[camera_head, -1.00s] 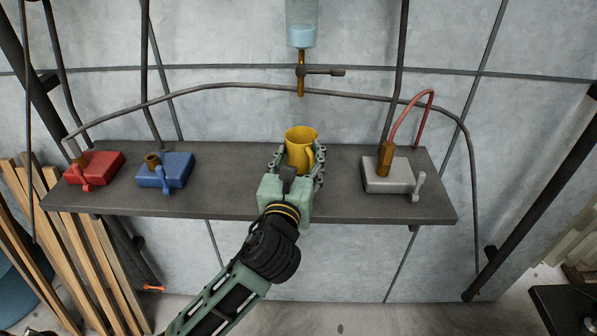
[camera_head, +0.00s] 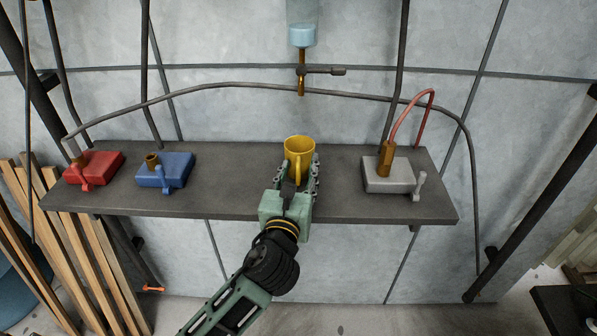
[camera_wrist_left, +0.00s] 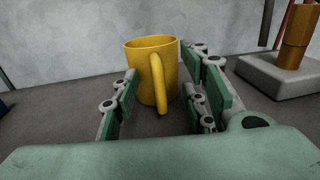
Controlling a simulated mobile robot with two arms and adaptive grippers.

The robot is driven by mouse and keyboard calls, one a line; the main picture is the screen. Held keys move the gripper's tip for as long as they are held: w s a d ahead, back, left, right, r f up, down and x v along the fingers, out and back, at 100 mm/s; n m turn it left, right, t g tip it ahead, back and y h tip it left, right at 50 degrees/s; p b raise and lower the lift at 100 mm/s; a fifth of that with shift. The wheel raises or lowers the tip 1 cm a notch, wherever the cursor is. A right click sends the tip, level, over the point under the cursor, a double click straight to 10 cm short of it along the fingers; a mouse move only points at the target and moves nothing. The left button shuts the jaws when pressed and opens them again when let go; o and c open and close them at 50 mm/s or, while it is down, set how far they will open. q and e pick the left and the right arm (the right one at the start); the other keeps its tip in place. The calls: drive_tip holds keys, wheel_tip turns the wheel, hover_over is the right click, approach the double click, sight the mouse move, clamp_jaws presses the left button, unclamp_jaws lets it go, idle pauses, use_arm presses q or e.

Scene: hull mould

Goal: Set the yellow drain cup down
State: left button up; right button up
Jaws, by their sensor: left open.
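The yellow drain cup (camera_head: 299,148) stands upright on the grey shelf (camera_head: 240,185), below the brass tap (camera_head: 301,75) of the clear vessel. Its handle faces my left gripper. My left gripper (camera_head: 297,172) is open, just in front of the cup. In the left wrist view the cup (camera_wrist_left: 152,70) stands between and beyond the open fingers (camera_wrist_left: 160,100), with its handle reaching back between them. I cannot tell whether a finger touches the handle. The gripper hides part of the cup's lower side in the head view. My right gripper is not in view.
A red block valve (camera_head: 95,167) and a blue one (camera_head: 166,170) sit at the shelf's left. A grey block (camera_head: 388,175) with a brass fitting and red hose sits at the right. A bent dark pipe (camera_head: 220,86) runs behind. Shelf beside the cup is clear.

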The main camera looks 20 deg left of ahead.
use_arm(q)
drive_tip(key=o, duration=0.7)
drive_tip(key=shift+o, duration=0.3)
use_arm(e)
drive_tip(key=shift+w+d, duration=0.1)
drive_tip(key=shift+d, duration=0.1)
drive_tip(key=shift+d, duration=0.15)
use_arm(q)
drive_tip(key=s+d+b, duration=0.1)
drive_tip(key=s, duration=1.1)
drive_tip(key=shift+d+b, duration=0.3)
drive_tip(key=shift+b, duration=0.05)
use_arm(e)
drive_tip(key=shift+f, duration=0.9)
use_arm(q)
drive_tip(key=shift+r, duration=0.1)
